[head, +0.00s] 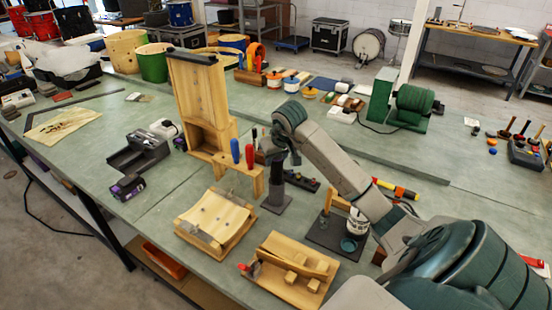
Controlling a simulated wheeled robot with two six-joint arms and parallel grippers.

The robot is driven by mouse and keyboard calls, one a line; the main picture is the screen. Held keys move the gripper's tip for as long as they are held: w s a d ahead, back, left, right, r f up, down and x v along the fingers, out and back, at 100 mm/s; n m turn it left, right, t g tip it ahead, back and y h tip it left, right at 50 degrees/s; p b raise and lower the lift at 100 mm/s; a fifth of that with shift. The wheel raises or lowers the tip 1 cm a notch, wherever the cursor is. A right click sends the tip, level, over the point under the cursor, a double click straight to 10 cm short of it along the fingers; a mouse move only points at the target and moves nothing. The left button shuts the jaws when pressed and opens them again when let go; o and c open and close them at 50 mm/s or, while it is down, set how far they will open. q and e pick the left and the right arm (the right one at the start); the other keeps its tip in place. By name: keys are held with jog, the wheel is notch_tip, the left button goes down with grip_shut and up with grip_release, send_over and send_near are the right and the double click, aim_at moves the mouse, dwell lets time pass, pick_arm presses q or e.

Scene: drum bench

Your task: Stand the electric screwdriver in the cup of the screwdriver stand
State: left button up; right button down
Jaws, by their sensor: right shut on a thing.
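My right gripper (274,153) points down over the middle of the bench, just above a dark grey upright post with a square foot (276,200). This post looks like the screwdriver stand; its cup is hard to make out. The gripper is shut on a dark thing, which I take to be the electric screwdriver. The fingers and wrist hide most of it. I cannot tell whether its lower end is inside the cup or just above it. My left gripper is not in view.
A wooden rack with red and blue screwdrivers (236,152) stands close on the left. Wooden trays (216,222) (290,272) lie in front. A dark plate with a white jar (357,222) is to the right. Bare bench (185,205) shows at left.

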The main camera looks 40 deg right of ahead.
jog(key=c, duration=0.9)
grip_release()
jog(key=b+v, duration=0.3)
jog(key=v, duration=0.8)
jog(key=shift+s, duration=0.1)
